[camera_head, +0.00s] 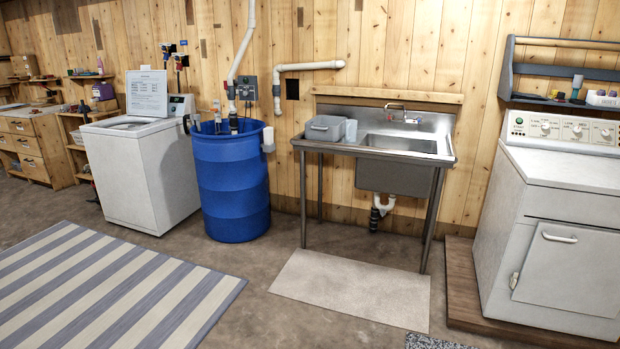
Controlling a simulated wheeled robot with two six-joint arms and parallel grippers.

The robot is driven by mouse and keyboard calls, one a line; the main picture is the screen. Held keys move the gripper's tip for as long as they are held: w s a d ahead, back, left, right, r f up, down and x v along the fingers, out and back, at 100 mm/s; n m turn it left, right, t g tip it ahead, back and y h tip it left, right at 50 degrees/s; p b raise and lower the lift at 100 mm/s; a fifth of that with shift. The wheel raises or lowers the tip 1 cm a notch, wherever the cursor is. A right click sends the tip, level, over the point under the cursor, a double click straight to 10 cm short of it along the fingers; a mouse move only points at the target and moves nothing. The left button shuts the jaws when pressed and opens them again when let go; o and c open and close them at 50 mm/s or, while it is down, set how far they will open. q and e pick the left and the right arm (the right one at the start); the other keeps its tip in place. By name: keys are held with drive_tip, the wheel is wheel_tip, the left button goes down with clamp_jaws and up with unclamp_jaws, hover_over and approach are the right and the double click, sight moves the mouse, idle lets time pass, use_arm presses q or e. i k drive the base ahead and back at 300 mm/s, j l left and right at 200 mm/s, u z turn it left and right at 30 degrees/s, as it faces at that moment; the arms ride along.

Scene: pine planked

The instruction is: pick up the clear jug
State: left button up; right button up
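I cannot make out a clear jug for certain. A small pale, perhaps see-through vessel (350,131) stands at the right end of a grey tub (324,129) on the left drainboard of the steel sink (374,153). It is too small to tell whether it is a jug. Neither of my grippers is in view.
A blue barrel (232,185) and a white top-loading washer (142,178) with its lid up stand left of the sink. A white dryer (556,230) stands on a wooden platform (463,290) at the right. A pale mat (352,290) and striped rug (110,290) lie on open floor.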

sight(351, 125)
drive_tip(key=i+l+z, duration=0.35)
drive_tip(key=i, duration=0.45)
drive_tip(key=i+z, duration=0.4)
drive_tip(key=i, duration=0.4)
